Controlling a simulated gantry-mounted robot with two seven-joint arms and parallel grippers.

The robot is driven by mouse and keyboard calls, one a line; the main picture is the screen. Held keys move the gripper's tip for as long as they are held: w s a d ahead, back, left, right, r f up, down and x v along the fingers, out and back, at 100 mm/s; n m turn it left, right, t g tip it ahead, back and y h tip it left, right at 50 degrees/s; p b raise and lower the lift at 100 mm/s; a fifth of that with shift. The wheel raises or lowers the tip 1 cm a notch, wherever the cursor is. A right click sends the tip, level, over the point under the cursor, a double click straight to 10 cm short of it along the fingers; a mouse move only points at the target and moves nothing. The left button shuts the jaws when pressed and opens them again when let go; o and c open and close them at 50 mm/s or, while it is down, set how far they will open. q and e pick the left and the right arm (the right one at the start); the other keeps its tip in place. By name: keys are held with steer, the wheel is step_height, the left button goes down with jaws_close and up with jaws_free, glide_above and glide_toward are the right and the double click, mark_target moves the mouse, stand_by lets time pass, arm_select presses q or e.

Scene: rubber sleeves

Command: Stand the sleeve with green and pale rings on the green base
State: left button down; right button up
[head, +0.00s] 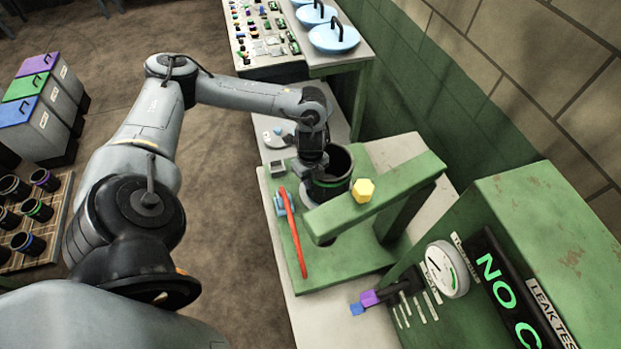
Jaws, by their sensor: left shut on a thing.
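My right gripper is not in view.
The bridge has a yellow hexagonal knob (363,190). A red lever (293,235) lies along the base's left side. A green leak-test box (545,250) stands at right. A wooden rack (58,212) of several ringed sleeves is at far left.

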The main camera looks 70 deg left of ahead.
arm_select(q)
steer(key=shift+w, duration=0.1)
steer(key=c, duration=1.1)
jaws_free()
steer(key=shift+f, duration=0.1)
steer(key=shift+c, duration=0.2)
step_height(320, 180, up, 7)
steer(key=shift+a+r, duration=0.1)
step_height(320, 180, up, 4)
steer(key=p, duration=0.3)
steer(key=shift+r+p, duration=0.55)
steer(key=shift+p, duration=0.1)
